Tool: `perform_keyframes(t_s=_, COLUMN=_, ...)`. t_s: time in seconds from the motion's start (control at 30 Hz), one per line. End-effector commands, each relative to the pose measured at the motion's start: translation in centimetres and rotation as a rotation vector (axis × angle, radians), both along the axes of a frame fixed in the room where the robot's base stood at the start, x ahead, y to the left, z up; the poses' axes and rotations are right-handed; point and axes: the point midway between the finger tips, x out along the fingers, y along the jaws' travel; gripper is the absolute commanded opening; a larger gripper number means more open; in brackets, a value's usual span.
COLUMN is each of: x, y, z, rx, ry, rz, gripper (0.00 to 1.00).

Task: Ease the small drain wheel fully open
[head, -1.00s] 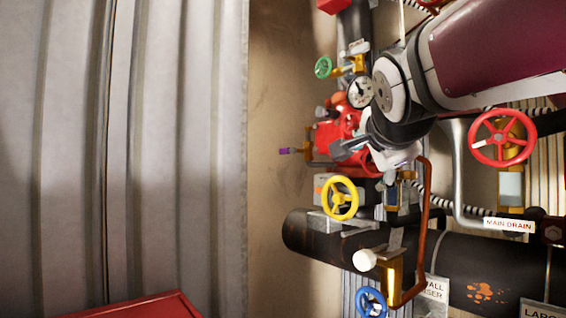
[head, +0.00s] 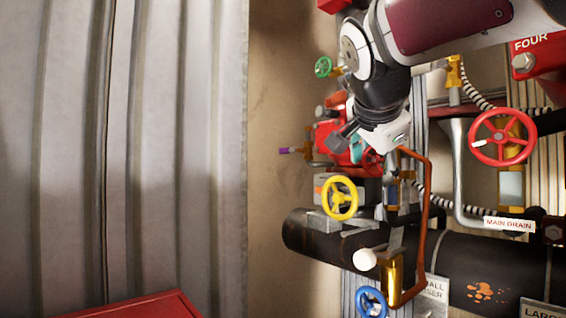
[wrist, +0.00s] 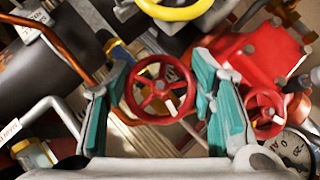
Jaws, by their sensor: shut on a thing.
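A small red handwheel (wrist: 160,88) with spokes and a pale mark sits between the two teal-padded fingers of my gripper (wrist: 161,98) in the wrist view. The fingers are shut on its rim from both sides. In the head view the same wheel (head: 372,162) shows only partly, behind my gripper and below my wrist. No label on this wheel is readable, and how far it is turned cannot be told.
A yellow wheel (head: 340,198), a blue wheel (head: 371,302) and a large red wheel (head: 502,137) by a MAIN DRAIN sign (head: 509,225) surround the work area. A copper pipe (head: 426,200) runs close on the right. Corrugated wall panels (head: 150,150) fill the left.

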Motion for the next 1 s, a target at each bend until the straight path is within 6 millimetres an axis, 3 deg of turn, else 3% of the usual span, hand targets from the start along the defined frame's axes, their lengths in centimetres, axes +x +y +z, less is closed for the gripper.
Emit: perform_keyframes(t_s=1.0, x=-0.42, y=0.18, z=-0.06, rx=-0.570, ry=0.789, rz=0.006, gripper=0.22)
